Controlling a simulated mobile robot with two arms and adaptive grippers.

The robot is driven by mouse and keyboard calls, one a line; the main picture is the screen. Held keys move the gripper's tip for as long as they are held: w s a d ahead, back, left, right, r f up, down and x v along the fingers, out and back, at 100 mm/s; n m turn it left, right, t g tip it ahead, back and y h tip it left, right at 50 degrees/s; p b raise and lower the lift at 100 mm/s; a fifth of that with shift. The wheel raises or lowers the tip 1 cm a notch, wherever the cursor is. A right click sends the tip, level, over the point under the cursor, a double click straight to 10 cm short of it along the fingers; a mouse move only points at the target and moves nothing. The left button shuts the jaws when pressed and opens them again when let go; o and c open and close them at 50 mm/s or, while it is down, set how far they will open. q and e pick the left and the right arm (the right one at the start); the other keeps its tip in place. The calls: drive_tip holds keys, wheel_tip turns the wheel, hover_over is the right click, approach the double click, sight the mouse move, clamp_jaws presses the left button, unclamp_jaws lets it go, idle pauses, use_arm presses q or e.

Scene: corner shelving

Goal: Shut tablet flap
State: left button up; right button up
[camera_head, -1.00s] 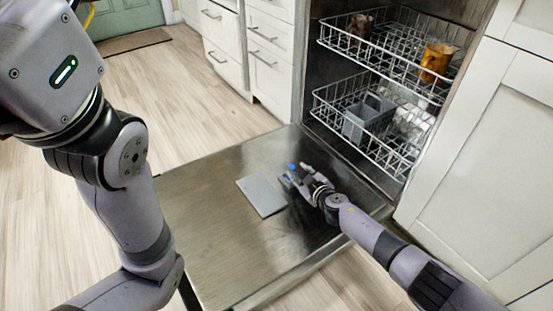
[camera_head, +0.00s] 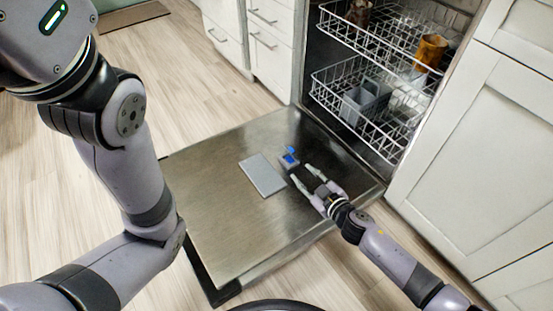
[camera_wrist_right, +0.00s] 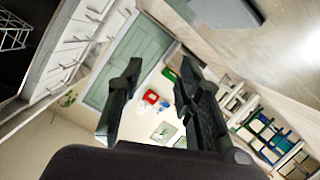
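The dishwasher door (camera_head: 215,210) lies open and flat. A flat grey rectangular panel (camera_head: 262,175) lies on its inner face. Just right of the panel is a small grey and blue piece (camera_head: 290,158), seemingly the tablet compartment and its flap; it is too small to tell how far the flap stands open. My right gripper (camera_head: 302,174) is open and empty, just below and right of this piece, with its fingers pointing toward it. In the right wrist view its two fingers (camera_wrist_right: 160,72) are apart with nothing between them. My left gripper is out of view.
The dishwasher's upper rack (camera_head: 385,40) and lower rack (camera_head: 365,110) stand behind the door. The upper rack holds an orange mug (camera_head: 431,51). White cabinets (camera_head: 480,150) flank the right side. Wooden floor (camera_head: 180,95) is clear at the left.

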drive_tip(key=s+a+r+y, duration=0.3)
drive_tip(key=a+r, duration=0.1)
drive_tip(key=r, duration=0.3)
drive_tip(key=s+a+r+t+y, duration=0.1)
drive_tip(key=s+a+r+y, duration=0.2)
drive_tip(key=r, duration=0.5)
drive_tip(key=shift+s+a+r+n+p, duration=0.35)
drive_tip(key=shift+s+a, duration=0.2)
drive_tip(key=shift+a, duration=0.2)
